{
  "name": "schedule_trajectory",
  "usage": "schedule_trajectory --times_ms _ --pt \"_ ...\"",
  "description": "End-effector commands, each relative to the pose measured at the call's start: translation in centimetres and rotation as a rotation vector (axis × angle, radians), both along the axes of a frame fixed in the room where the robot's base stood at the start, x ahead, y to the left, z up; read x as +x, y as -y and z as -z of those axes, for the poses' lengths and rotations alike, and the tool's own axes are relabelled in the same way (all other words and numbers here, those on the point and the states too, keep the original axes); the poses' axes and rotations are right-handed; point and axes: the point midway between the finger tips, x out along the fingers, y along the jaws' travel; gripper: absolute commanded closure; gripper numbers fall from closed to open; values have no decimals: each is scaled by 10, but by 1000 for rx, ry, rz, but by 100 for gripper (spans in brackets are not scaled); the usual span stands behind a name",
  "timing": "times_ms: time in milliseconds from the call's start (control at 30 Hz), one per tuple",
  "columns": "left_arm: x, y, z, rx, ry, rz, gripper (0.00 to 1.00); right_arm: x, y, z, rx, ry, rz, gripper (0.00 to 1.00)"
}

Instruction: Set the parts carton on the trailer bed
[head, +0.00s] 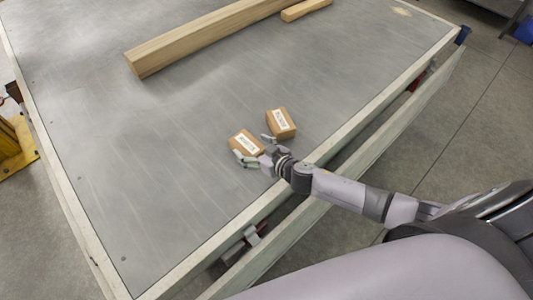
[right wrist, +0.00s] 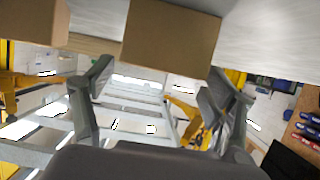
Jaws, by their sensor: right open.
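Two small brown cartons with white labels rest on the grey trailer bed (head: 190,130). The nearer parts carton (head: 246,142) sits at my right gripper (head: 255,152), with one finger at its left and one at its right in the head view. The other carton (head: 281,123) stands just beyond, to the right. In the right wrist view a carton (right wrist: 170,32) shows at the top, between and beyond the spread fingertips of my right gripper (right wrist: 158,82). I cannot tell whether the fingers touch it. My left gripper is not in view.
A long wooden beam (head: 200,40) and a shorter one (head: 305,9) lie at the back of the bed. A pale frame rail (head: 375,105) edges the bed on the right. A yellow stand (head: 15,145) is at the left. The bed's left part is clear.

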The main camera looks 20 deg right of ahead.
Motion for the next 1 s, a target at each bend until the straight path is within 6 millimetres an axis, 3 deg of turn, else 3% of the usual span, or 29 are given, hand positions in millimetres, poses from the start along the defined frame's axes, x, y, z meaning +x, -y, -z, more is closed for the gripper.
schedule_trajectory --times_ms 200,400,1000 --pt "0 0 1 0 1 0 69 -42 14 -16 1 -4 0 22" --pt "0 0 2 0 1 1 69 -66 22 -27 1 -3 0 22" --pt "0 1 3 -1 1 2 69 -75 26 -33 0 0 0 22"
